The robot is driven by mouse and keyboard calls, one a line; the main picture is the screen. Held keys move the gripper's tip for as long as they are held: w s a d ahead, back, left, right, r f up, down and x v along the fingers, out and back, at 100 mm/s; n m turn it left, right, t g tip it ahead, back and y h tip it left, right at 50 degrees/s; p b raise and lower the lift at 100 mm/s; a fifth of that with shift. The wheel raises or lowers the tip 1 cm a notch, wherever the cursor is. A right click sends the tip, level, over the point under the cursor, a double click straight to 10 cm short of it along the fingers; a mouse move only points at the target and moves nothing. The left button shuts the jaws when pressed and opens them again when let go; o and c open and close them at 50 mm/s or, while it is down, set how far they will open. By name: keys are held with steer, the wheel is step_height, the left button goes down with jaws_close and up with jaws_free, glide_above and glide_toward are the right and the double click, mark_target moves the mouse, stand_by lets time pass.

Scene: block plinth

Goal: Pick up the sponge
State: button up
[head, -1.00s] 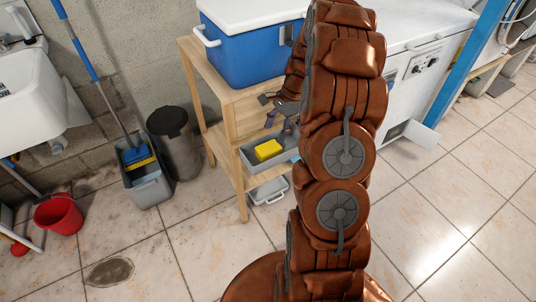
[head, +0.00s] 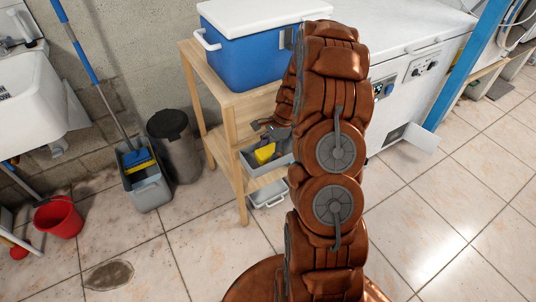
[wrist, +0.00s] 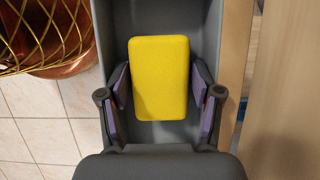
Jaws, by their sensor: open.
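The yellow sponge (wrist: 159,78) lies in a grey bin (wrist: 204,38) in the wrist view. In the head view the sponge (head: 265,153) shows partly, in the grey bin (head: 282,165) on the middle shelf of a wooden rack. My gripper (wrist: 160,92) is open, with one purple-padded finger on each side of the sponge. A gap shows between the right finger and the sponge; the left finger is close to its edge. I cannot tell how far above the bin floor the fingertips are. In the head view my gripper (head: 268,136) partly covers the sponge.
The wooden rack (head: 228,155) carries a blue cooler (head: 248,55) above the bin. A grey container (head: 270,195) sits on the shelf below. A dark trash can (head: 175,150) stands left of the rack. In the wrist view a wire basket (wrist: 40,30) is at upper left.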

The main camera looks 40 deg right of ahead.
mark_target(268, 150)
steer(key=c, duration=0.6)
steer(key=shift+r, duration=0.1)
step_height(268, 150, up, 18)
steer(key=shift+f, duration=0.1)
stand_by(0.3)
